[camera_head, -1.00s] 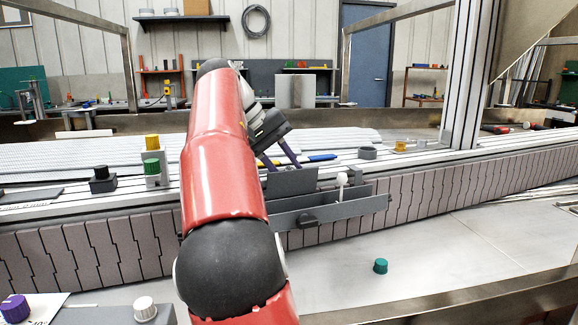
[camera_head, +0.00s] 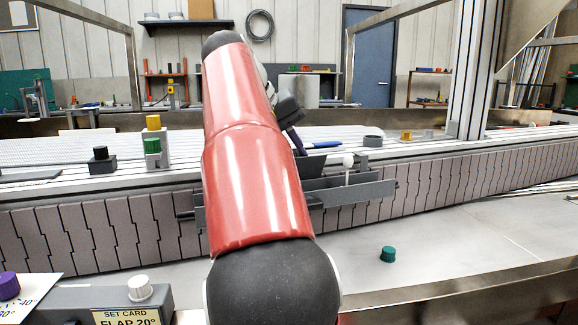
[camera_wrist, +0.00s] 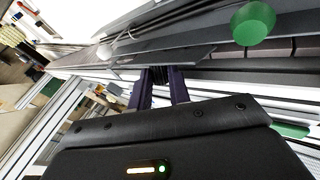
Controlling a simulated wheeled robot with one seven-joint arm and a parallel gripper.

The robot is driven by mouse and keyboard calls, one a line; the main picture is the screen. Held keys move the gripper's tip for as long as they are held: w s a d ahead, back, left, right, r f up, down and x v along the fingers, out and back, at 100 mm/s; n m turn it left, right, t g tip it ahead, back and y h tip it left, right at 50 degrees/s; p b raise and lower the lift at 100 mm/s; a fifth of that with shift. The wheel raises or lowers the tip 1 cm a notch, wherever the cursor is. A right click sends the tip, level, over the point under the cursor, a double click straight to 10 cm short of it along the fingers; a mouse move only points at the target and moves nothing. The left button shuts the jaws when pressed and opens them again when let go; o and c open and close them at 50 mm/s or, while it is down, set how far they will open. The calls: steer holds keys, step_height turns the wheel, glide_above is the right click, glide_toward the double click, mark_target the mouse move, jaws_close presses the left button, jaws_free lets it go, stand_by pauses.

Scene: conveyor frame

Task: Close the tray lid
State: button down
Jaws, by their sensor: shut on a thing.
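The grey tray (camera_head: 366,192) is on the near side of the conveyor frame, partly hidden by my red arm. A dark grey plate, seemingly the tray lid (camera_head: 312,165), stands up behind its front wall; most of it is hidden. My gripper (camera_head: 301,150) reaches down behind the arm to the plate. In the wrist view, the purple fingers (camera_wrist: 160,84) are close together on a dark ribbed piece at the edge of a dark plate (camera_wrist: 125,65). I take this to be the lid; its exact angle cannot be told.
A white-knobbed post (camera_head: 347,162) stands at the tray. A teal knob (camera_head: 388,254) lies on the bare metal table in front. A control box (camera_head: 138,290) is at front left.

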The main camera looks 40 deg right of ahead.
mark_target(300, 168)
steer(key=s+t+b, duration=0.1)
steer(key=b, duration=0.1)
steer(key=f+m+t+h+b, duration=0.1)
steer(key=b, duration=0.2)
steer(key=s+a+f+t+b, duration=0.1)
steer(key=b, duration=0.2)
steer(key=shift+s+m+t+h, duration=0.3)
steer(key=shift+t, duration=0.1)
steer(key=t+b, duration=0.1)
steer(key=s+m+t+h+b, duration=0.1)
steer(key=b, duration=0.1)
steer(key=shift+s+a+f, duration=0.15)
steer(key=shift+f, duration=0.1)
steer(key=shift+s+a+f+m+t+h+b, duration=0.15)
steer(key=shift+s+f+m+t+h+b, duration=0.25)
steer(key=shift+m+t+h+b, duration=0.25)
steer(key=shift+s+a+f+m+t+h, duration=0.15)
steer(key=shift+f+m+t+h, duration=0.2)
steer(key=shift+t, duration=0.2)
steer(key=shift+s+f+m+t+h, duration=0.1)
steer(key=shift+f+t+h, duration=0.15)
steer(key=shift+t+h, duration=0.2)
steer(key=c, duration=1.6)
jaws_free()
